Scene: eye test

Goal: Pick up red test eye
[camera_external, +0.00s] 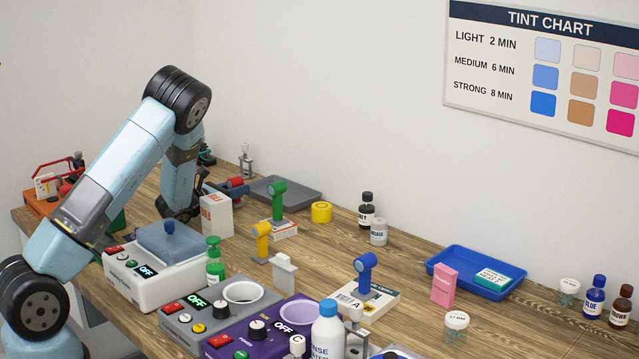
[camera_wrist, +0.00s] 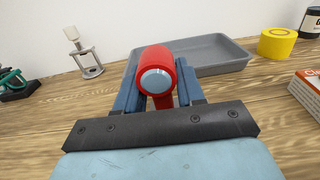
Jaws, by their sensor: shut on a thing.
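The red test eye (camera_wrist: 163,54) is a red cylinder with a pale round face. In the wrist view it sits between the two blue fingers of my gripper (camera_wrist: 157,88), which is shut on it.
A grey tray (camera_external: 300,198) lies just behind it. A green test eye (camera_external: 278,190), a yellow one (camera_external: 263,232) and a white box (camera_external: 217,216) stand nearby. A metal stand (camera_wrist: 91,66) is at left in the wrist view. A blue test eye (camera_external: 366,263) is farther right.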

